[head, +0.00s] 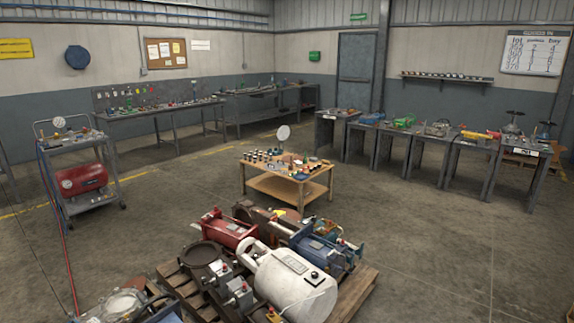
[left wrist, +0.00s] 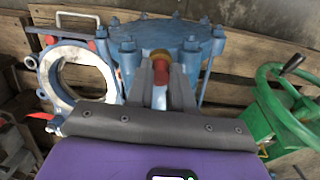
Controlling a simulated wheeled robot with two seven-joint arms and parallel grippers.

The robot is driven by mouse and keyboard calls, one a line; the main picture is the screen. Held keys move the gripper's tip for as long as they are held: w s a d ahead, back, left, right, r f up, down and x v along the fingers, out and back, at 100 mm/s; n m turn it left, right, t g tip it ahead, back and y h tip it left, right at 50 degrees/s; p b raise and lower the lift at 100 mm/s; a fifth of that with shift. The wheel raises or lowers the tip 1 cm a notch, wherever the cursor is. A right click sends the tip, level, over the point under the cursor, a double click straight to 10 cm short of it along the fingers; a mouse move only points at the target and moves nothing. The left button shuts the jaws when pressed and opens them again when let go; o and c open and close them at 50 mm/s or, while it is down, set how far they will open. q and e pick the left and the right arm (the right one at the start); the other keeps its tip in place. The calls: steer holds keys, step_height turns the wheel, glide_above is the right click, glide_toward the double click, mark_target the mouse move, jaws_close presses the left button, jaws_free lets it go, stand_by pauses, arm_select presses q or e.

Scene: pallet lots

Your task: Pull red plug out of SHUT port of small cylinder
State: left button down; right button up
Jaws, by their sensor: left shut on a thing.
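In the left wrist view my left gripper (left wrist: 162,76) is shut on a red plug (left wrist: 162,70), one dark finger on each side of it. The plug's red end shows between the fingertips, and a brass-coloured fitting (left wrist: 158,54) sits just beyond it. Both are at a light-blue cylinder body (left wrist: 190,42) with bolts and rods around its end. I cannot tell whether the plug is still seated in the port. No SHUT marking is readable. Neither gripper shows in the head view, and my right gripper is not in view.
In the left wrist view a pale ring flange (left wrist: 108,72) stands left of the cylinder and a green handwheel (left wrist: 293,117) to the right. In the head view a crowded pallet (head: 358,292) holds a white tank (head: 290,280) and a red cylinder (head: 228,229).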

arm_select(q)
steer(key=shift+r, duration=0.1)
stand_by(0.5)
steer(key=shift+w+a+r+p, duration=0.1)
steer(key=shift+r+p, duration=0.95)
steer(key=shift+r, duration=0.4)
steer(key=shift+w+a+r+p, duration=0.1)
steer(key=shift+r+p, duration=0.9)
steer(key=shift+r, duration=0.45)
